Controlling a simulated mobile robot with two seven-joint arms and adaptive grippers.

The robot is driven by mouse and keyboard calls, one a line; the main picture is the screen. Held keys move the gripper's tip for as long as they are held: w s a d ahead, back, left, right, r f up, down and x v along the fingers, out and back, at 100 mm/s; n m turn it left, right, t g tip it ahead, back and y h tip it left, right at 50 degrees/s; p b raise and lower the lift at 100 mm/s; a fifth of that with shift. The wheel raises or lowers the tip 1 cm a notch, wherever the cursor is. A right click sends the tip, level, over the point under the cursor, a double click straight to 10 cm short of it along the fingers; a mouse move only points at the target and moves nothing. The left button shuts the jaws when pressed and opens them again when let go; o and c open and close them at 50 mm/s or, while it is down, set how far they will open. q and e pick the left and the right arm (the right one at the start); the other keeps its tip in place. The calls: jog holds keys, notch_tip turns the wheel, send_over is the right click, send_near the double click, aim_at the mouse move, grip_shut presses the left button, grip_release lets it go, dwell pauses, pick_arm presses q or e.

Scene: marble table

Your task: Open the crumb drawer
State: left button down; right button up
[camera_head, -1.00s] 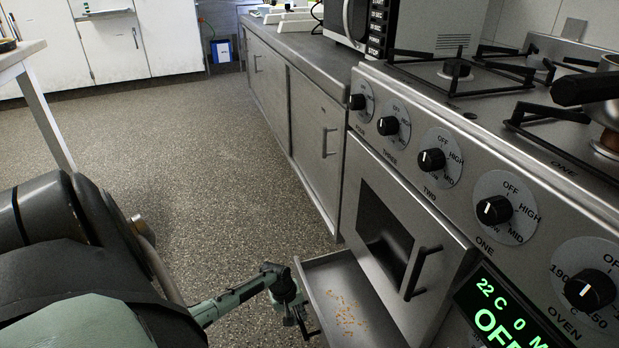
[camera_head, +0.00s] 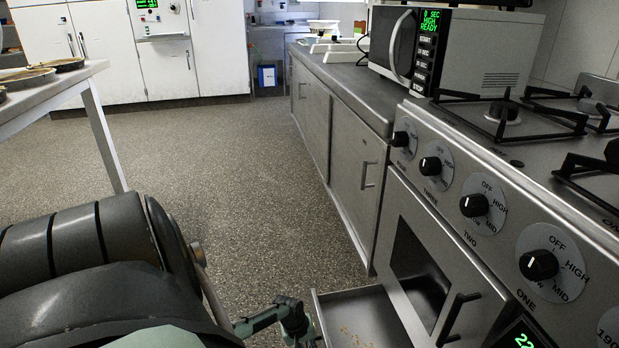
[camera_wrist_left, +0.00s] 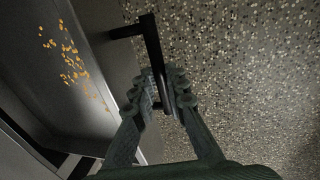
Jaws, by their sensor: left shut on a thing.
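The crumb drawer (camera_head: 355,312) stands pulled out from the bottom of the stove front, with orange crumbs inside. In the left wrist view, the drawer (camera_wrist_left: 98,95) shows its metal tray and crumbs (camera_wrist_left: 68,52) on the left. Its black handle (camera_wrist_left: 149,38) sticks out from the drawer front. My left gripper (camera_wrist_left: 163,92) is shut on the handle, one finger on each side of its bar. In the head view my left wrist is at the bottom edge, left of the drawer, and the fingertips are mostly cut off. My right gripper is not in view.
The oven door (camera_head: 425,275) with its black handle (camera_head: 459,318) stands above the drawer. Stove knobs (camera_head: 473,205) line the panel. Cabinets (camera_head: 350,160) run along the right. A table with pies (camera_head: 27,78) is at left. The floor (camera_head: 230,180) between is clear.

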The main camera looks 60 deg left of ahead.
pick_arm(q)
jog(key=c, duration=1.9)
grip_release()
jog(key=shift+s+d+f, duration=0.1)
jog(key=shift+s+f, duration=0.05)
jog(key=shift+s, duration=0.05)
jog(key=shift+o, duration=0.5)
jog(key=shift+w, duration=0.1)
jog(key=v, duration=1.2)
